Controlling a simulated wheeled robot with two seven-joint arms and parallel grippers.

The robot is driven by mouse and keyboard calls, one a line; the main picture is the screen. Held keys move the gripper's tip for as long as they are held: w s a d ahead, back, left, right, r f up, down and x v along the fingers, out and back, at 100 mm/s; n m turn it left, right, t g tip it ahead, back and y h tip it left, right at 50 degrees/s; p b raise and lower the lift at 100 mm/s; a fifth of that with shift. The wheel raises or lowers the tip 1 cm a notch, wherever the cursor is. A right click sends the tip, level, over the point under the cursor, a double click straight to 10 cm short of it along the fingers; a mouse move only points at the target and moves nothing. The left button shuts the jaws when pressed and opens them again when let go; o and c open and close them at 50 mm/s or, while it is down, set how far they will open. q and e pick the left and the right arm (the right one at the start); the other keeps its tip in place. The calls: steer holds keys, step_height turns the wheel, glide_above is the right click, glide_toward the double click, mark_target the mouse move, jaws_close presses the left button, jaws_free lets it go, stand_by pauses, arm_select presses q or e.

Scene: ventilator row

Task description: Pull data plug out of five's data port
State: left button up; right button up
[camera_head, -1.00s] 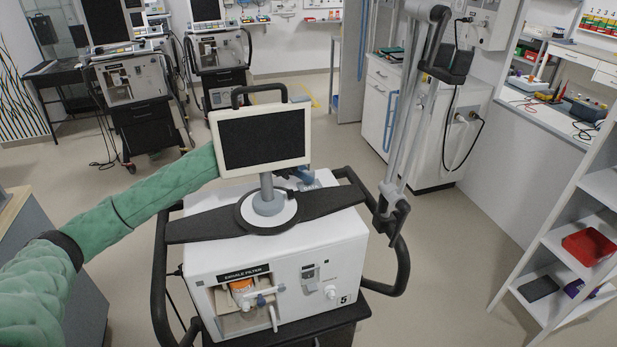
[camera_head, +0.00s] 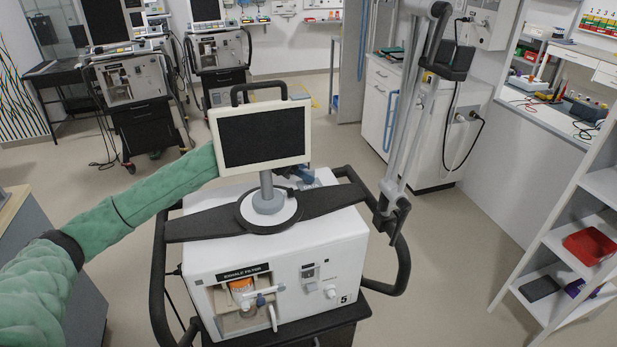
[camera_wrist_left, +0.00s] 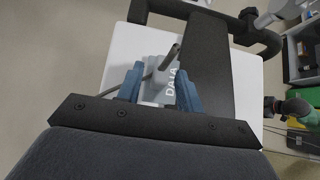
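Ventilator five (camera_head: 345,255) is a white unit with a "5" at its lower front right and a monitor (camera_head: 262,137) on top. My left arm reaches behind the monitor, which hides most of my left gripper (camera_head: 303,174). In the left wrist view, my left gripper (camera_wrist_left: 158,92) has its two blue fingers apart above the unit's top. Between and just beyond them is the grey data plug (camera_wrist_left: 168,59), with a dark cable by the left finger. A "DATA" label (camera_wrist_left: 171,82) marks the pale grey port block. I see no clear finger contact. My right gripper is not in view.
A black crossbar (camera_head: 210,227) and black side handles (camera_head: 401,265) surround the unit's top. A jointed grey arm (camera_head: 405,120) stands to its right. Other ventilators (camera_head: 130,80) stand behind left. White shelves (camera_head: 560,250) are at the right. Open floor lies between.

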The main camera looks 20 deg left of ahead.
arm_select(q)
jaws_close()
steer(key=shift+r, duration=0.45)
stand_by(0.3)
steer(key=shift+r+p, duration=0.45)
steer(key=shift+r, duration=1.75)
